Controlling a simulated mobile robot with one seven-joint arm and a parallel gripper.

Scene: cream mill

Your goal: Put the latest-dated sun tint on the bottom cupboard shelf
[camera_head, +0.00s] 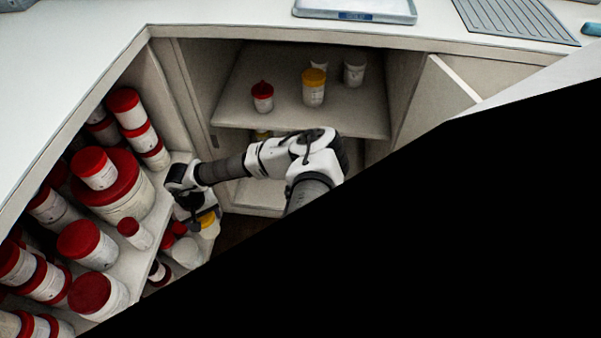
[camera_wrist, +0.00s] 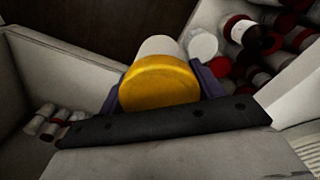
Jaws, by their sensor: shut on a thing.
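My gripper (camera_head: 196,207) is shut on a white jar with a yellow lid (camera_head: 209,220), low in front of the left shelving. In the wrist view the yellow lid (camera_wrist: 160,82) sits between the two fingers, with the white body beyond it. The corner cupboard is open; its upper shelf (camera_head: 355,115) holds another yellow-lidded jar (camera_head: 313,90), a red-lidded jar (camera_head: 262,98) and two white containers at the back. The bottom cupboard shelf (camera_head: 260,193) is partly hidden behind my arm. No date on any label can be read.
Left shelving is crowded with red-lidded jars (camera_head: 88,244) of several sizes. More jars (camera_head: 186,252) stand low near my gripper. The cupboard door (camera_head: 447,85) stands at the right. A tray (camera_head: 355,8) lies on the counter above. Black covers the lower right.

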